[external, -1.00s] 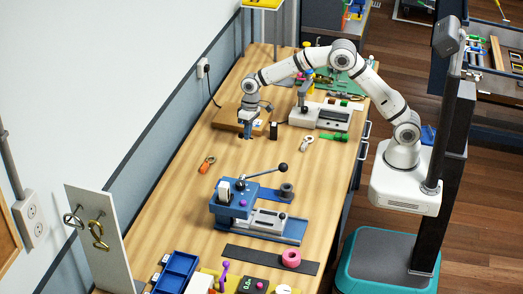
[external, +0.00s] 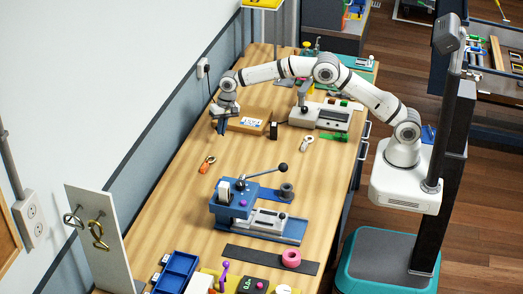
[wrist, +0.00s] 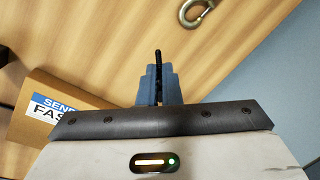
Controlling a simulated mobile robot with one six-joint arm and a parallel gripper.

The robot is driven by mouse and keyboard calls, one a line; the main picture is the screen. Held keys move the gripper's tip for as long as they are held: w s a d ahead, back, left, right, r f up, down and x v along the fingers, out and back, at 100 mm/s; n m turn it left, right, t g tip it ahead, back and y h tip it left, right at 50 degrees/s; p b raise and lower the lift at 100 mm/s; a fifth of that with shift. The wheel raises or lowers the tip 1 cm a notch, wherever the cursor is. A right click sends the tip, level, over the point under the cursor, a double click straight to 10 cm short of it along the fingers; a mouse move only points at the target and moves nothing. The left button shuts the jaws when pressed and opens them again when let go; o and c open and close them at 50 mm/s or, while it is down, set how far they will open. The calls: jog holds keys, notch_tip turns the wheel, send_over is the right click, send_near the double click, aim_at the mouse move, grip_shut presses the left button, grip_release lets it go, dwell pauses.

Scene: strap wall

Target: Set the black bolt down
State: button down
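My gripper (external: 220,128) is near the wall on the left side of the wooden bench (external: 185,188), pointing down beside a cardboard box. In the wrist view its blue fingers (wrist: 158,92) are close together around a slim black piece, the black bolt (wrist: 158,60). The bolt sticks out past the fingertips, and its lower part is hidden between them. In the external view the bolt is too small to make out. I cannot tell whether it touches the bench top.
The labelled cardboard box (external: 252,121) lies just right of my gripper. A blue clamp device (external: 238,205) stands further forward. The wall (external: 175,105) is close on the left. Bench top around the hook is bare.

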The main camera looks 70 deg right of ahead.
aim_at(222, 150)
notch_tip(222, 150, down, 7)
jog(key=shift+f+p, duration=0.15)
jog(key=shift+p, duration=0.3)
jog(key=shift+f, duration=0.2)
jog(key=c, duration=1.6)
grip_release()
